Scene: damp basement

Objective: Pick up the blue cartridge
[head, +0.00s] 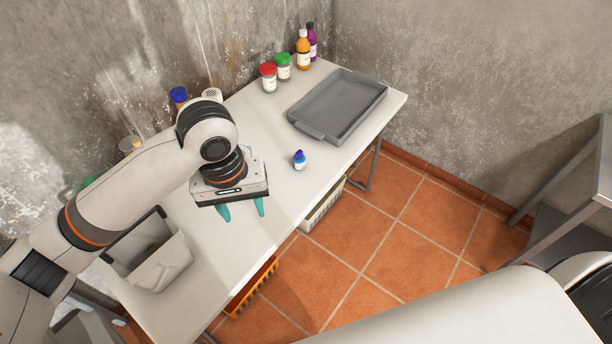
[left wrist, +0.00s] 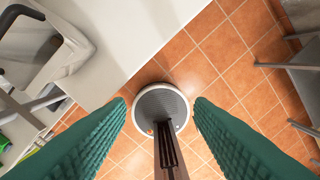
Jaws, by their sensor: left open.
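A small blue item with a white label (head: 300,161), shaped like a little bottle, stands upright on the white table near its front edge; it is the only small blue piece standing alone, so I take it as the blue cartridge. My left gripper (head: 243,211) is open and empty, with its teal fingers apart, left of the blue item and nearer the table's front edge. The cartridge does not show there. My right gripper is not in view.
A grey tray (head: 324,126) lies right of the cartridge. Jars with red (head: 268,78) and green (head: 283,67) lids and orange (head: 303,51) and purple bottles stand behind. A pale bin (head: 165,268) is at left. The table around the cartridge is clear.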

